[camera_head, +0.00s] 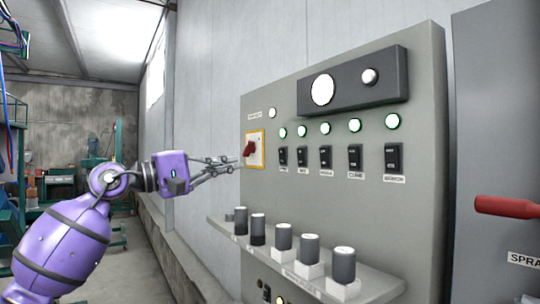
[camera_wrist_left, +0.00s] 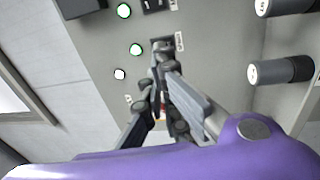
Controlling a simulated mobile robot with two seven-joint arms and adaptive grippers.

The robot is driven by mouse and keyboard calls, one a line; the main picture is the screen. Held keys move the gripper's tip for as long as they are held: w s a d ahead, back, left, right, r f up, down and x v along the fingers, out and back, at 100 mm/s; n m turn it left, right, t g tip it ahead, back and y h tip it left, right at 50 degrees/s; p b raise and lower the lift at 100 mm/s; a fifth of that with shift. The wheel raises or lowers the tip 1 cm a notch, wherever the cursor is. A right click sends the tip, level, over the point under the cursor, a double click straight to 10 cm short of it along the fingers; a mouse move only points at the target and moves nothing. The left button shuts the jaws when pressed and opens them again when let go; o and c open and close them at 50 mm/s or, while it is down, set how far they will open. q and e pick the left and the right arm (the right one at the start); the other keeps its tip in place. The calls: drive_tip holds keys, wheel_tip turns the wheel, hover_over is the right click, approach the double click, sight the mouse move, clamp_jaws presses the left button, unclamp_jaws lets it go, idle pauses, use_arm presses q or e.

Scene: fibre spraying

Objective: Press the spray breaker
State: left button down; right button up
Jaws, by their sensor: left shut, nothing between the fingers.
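A row of several black breaker switches sits on the grey control panel (camera_head: 225,258), each with a small label and a green-rimmed lamp above it. Contact cannot be told. In the left wrist view the gripper (camera_wrist_left: 154,85) partly covers a black breaker and the red switch. My right gripper is not in view.
Several grey knobs (camera_head: 284,237) stand on a ledge (camera_head: 300,272) below the breakers. A dark box (camera_head: 380,82) with lamps is mounted above. At right, a cabinet with a cut-off label starting "SPRA" (camera_head: 524,260) has a red handle (camera_head: 507,207). Open floor lies left.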

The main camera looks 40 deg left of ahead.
use_arm(q)
drive_tip(key=p, duration=0.2)
approach(281, 154)
drive_tip(key=w+r, duration=0.1)
drive_tip(key=w, duration=0.1)
drive_tip(key=x, duration=0.2)
drive_tip(key=p+x, duration=0.1)
drive_tip(key=shift+w+d, duration=0.2)
drive_tip(key=shift+d, duration=0.35)
drive_tip(key=shift+w+d+f, duration=0.1)
drive_tip(key=shift+w+d, duration=0.1)
drive_tip(key=shift+w, duration=0.3)
drive_tip(key=shift+f, duration=0.1)
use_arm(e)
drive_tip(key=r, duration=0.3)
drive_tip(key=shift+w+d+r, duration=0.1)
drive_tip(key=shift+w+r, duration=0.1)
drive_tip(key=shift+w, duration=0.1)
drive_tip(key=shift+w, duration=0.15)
